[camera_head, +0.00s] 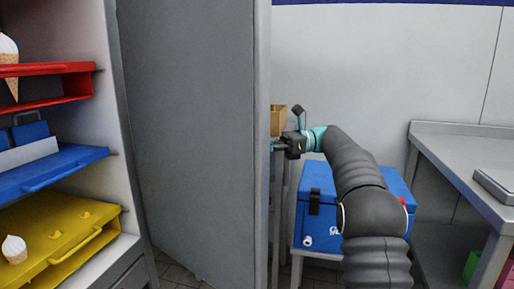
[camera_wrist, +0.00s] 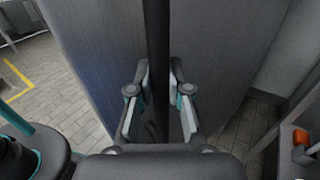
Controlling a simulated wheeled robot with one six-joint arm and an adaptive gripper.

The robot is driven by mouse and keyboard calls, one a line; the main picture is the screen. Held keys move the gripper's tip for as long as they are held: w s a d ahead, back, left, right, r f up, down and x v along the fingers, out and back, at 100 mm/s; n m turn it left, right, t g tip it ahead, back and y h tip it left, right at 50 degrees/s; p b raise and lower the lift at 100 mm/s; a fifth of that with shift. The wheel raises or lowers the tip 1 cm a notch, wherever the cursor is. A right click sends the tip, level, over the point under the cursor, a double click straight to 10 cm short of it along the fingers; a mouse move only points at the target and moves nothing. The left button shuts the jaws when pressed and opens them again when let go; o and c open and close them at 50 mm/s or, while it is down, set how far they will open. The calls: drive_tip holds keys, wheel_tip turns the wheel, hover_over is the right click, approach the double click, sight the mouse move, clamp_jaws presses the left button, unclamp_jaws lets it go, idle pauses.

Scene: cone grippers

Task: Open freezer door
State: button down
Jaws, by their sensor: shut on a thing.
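The grey freezer door (camera_head: 190,130) stands swung open in the head view, its inner face and edge showing. To its left is the freezer's interior, with a red shelf (camera_head: 75,84), a blue shelf (camera_head: 55,170) and a yellow shelf (camera_head: 75,235). My gripper (camera_head: 283,146) is at the door's outer side, just right of its edge. In the wrist view, my gripper (camera_wrist: 159,78) is shut on the dark vertical handle bar (camera_wrist: 157,35), with one finger on each side. The door (camera_wrist: 225,65) fills the background there.
A blue cooler box (camera_head: 325,205) sits on a stand behind my arm. A metal table (camera_head: 455,140) stands at the right. A brown box (camera_head: 278,120) is partly hidden behind the door edge. Tiled floor (camera_wrist: 60,85) shows clear at left in the wrist view.

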drive_tip(key=shift+w+d+r+g, duration=0.15)
drive_tip(key=shift+w+g, duration=0.15)
drive_tip(key=shift+w, duration=0.25)
drive_tip(key=c, duration=1.1)
unclamp_jaws()
drive_tip(key=shift+a, duration=0.4)
wheel_tip(320, 180, up, 10)
drive_tip(key=shift+d, duration=0.3)
